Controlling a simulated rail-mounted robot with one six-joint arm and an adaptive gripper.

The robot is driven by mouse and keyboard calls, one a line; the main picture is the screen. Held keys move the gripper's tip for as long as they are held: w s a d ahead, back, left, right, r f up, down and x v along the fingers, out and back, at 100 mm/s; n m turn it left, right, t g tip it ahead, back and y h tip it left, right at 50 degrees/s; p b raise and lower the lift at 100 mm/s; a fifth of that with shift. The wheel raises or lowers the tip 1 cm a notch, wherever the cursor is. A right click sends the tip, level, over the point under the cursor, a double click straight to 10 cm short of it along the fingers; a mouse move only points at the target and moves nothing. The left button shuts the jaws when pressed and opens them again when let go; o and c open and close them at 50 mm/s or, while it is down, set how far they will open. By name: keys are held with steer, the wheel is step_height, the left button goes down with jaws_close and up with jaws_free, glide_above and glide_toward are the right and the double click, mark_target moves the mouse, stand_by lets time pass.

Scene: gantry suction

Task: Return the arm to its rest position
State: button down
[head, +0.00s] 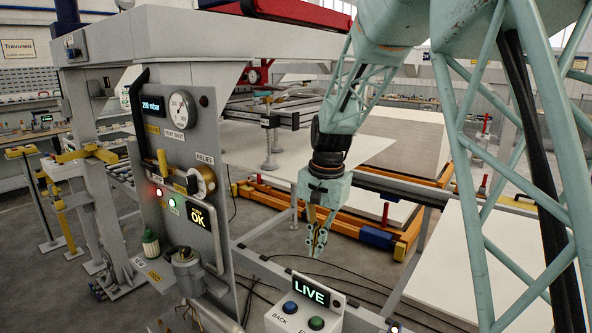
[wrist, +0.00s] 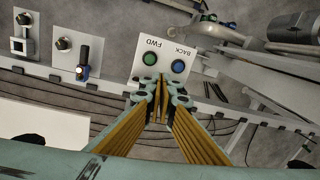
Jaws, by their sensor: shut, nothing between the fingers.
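My arm reaches down from the top right in the head view. My gripper (head: 316,245) hangs at its end, fingers pointing down, above and behind the button box (head: 305,306) with the LIVE display. The fingers are shut and hold nothing. In the wrist view my gripper (wrist: 160,92) shows its closed fingertips in front of the box (wrist: 155,50), which has a green FWD button (wrist: 150,58) and a blue BACK button (wrist: 178,66). I cannot tell the exact gap between the fingertips and the box.
A grey control panel (head: 185,130) with a gauge, a RELIEF knob and an OK display stands left of my gripper. A white sheet (head: 300,145) sits behind it under a suction frame. A rail (head: 400,186) and orange lift tables (head: 345,210) lie behind and right.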

steer(key=s+d+r+n+t, duration=0.1)
steer(key=s+d+r, duration=0.2)
steer(key=s+r, duration=0.25)
steer(key=s+d+r+n+b, duration=0.1)
steer(key=s+d+r, duration=0.25)
steer(key=s, duration=0.35)
steer(key=s+d+r+n+t, duration=0.1)
steer(key=s+d+r, duration=0.1)
steer(key=s+r, duration=0.45)
steer(key=s+d+n, duration=0.1)
steer(key=s+d, duration=0.2)
steer(key=s, duration=1)
steer(key=s+d+n+t+b, duration=0.1)
steer(key=s+d, duration=0.3)
steer(key=s, duration=1)
steer(key=shift+s+n+h+b, duration=0.25)
steer(key=shift+n+h+b, duration=0.05)
steer(key=shift+n+h, duration=0.1)
steer(key=shift+f, duration=0.2)
stand_by(0.6)
step_height(320, 180, down, 13)
steer(key=b, duration=1.3)
